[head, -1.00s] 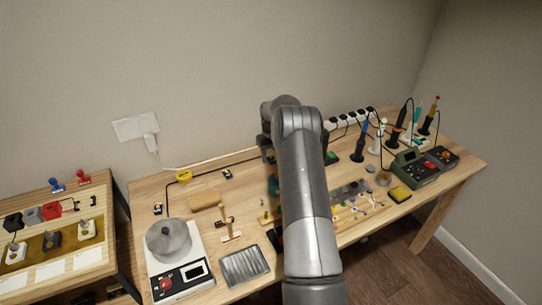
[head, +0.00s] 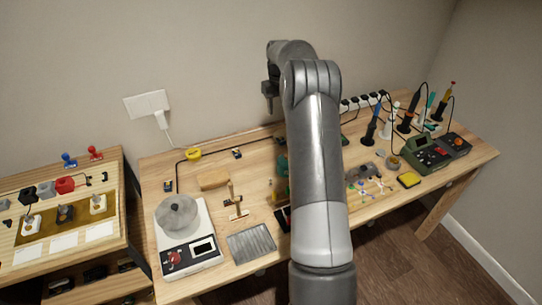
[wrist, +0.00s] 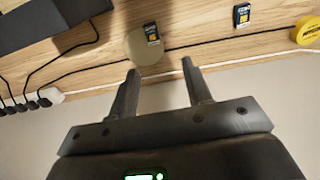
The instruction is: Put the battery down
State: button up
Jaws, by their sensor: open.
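A small dark battery with a yellow-and-white label (wrist: 151,33) stands on a round pale disc (wrist: 146,50) near the back edge of the table, in the wrist view. A second similar battery (wrist: 241,15) stands to its right, apart from the disc; it also shows in the head view (head: 237,153). My gripper (wrist: 160,66) is open and empty, its fingers pointing toward the disc but apart from the battery. In the head view my gripper (head: 270,104) hangs above the table's back edge. My arm hides the disc there.
A black cable runs along the back to a yellow round piece (head: 194,154). A power strip (head: 362,101), soldering tools and a green device (head: 427,153) stand at the right.

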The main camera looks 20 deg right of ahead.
jog(key=s+a+r+t, duration=0.3)
jog(key=s+a+r, duration=1.3)
jog(key=s+r, duration=0.35)
jog(key=s+a+f+t, duration=0.1)
jog(key=s+a, duration=0.3)
jog(key=s, duration=0.8)
jog(key=s+a+f+t, duration=0.1)
jog(key=s+a, duration=0.3)
jog(key=s, duration=0.9)
jog(key=shift+s+f, duration=0.25)
jog(key=shift+f, duration=0.45)
